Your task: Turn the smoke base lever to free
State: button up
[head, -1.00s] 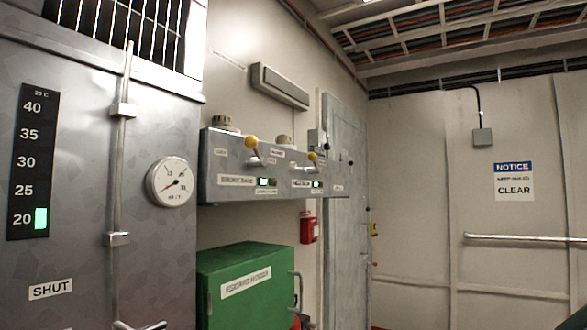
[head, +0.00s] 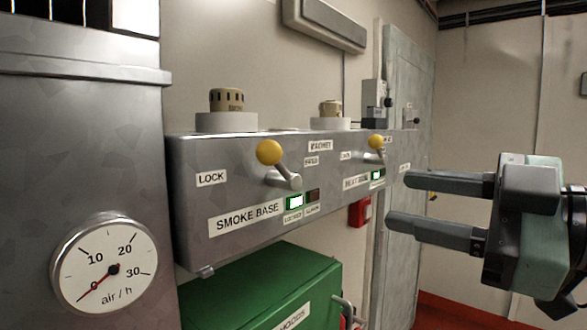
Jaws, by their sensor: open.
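The smoke base lever (head: 279,163) has a yellow ball knob and a short metal arm on the grey wall box (head: 215,165). Its knob tilts up and to the left, towards the LOCK label (head: 211,178). Below it are the SMOKE BASE label (head: 247,217) and a small indicator lit green on its left half (head: 295,203). A small label at the lever's right is too small to read surely. My gripper (head: 397,200) is open and empty at the right, its two fingers pointing left, apart from the lever.
A second yellow-knobbed lever (head: 376,147) sits farther along the box. Beige detectors on round bases (head: 226,110) stand on top. A green cabinet (head: 245,285) is below, a dial gauge (head: 105,268) at lower left, and a red box (head: 359,212) on the wall behind.

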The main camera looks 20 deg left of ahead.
aim_at(297, 183)
jog(key=p+x, duration=0.5)
jog(key=x, duration=1.1)
jog(key=shift+w+a, duration=0.15)
jog(key=shift+a, duration=0.2)
grip_shut()
